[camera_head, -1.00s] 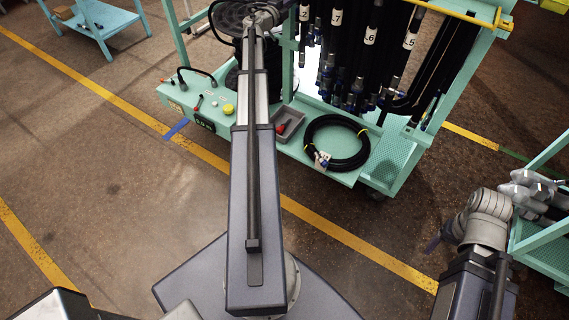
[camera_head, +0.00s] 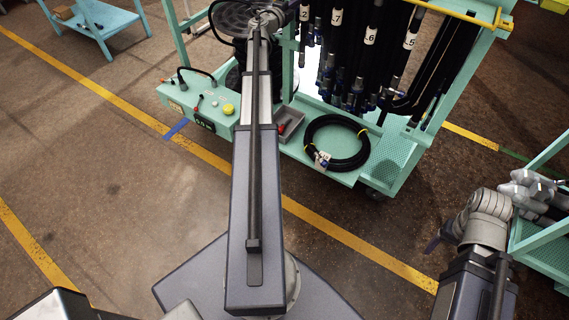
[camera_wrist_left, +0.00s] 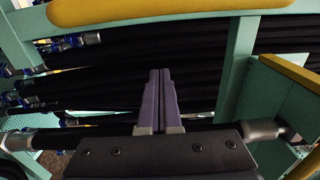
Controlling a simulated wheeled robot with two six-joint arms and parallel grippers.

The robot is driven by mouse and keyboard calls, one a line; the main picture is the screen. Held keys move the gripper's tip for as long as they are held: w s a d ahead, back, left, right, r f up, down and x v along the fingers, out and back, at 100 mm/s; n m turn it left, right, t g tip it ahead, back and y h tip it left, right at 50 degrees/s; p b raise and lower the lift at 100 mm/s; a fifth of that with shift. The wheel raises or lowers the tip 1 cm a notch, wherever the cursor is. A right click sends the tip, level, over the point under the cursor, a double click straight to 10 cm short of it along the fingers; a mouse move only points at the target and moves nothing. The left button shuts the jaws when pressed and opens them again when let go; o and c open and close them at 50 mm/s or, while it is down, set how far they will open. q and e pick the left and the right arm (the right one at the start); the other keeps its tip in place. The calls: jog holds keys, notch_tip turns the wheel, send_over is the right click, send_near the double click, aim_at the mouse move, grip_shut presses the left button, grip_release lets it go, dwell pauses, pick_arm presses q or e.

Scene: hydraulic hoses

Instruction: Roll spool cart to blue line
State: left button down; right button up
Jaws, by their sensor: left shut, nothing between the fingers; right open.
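The teal cart (camera_head: 350,178) stands ahead of me. It carries hanging black hoses, a dark round spool (camera_head: 228,14) at the upper left and a yellow top bar (camera_head: 455,13). A short blue line (camera_head: 176,128) is on the floor near its front left corner. My left arm reaches over the cart; its gripper is not distinguishable in the head view. In the left wrist view, my left gripper (camera_wrist_left: 157,98) is shut and empty, in front of black hoses and below a yellow bar. My right gripper (camera_head: 443,234) is open, partly hidden, low at the right, apart from the cart.
A coiled black hose (camera_head: 337,161), a grey tray (camera_head: 290,125) and a control box (camera_head: 200,102) sit on the cart's lower deck. Another teal rack (camera_head: 545,245) stands close at the right. A teal table (camera_head: 98,22) is at the upper left. The floor at left is clear.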

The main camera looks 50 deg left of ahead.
pick_arm(q)
jog(key=shift+s, duration=0.1)
jog(key=v, duration=1)
dwell(0.7)
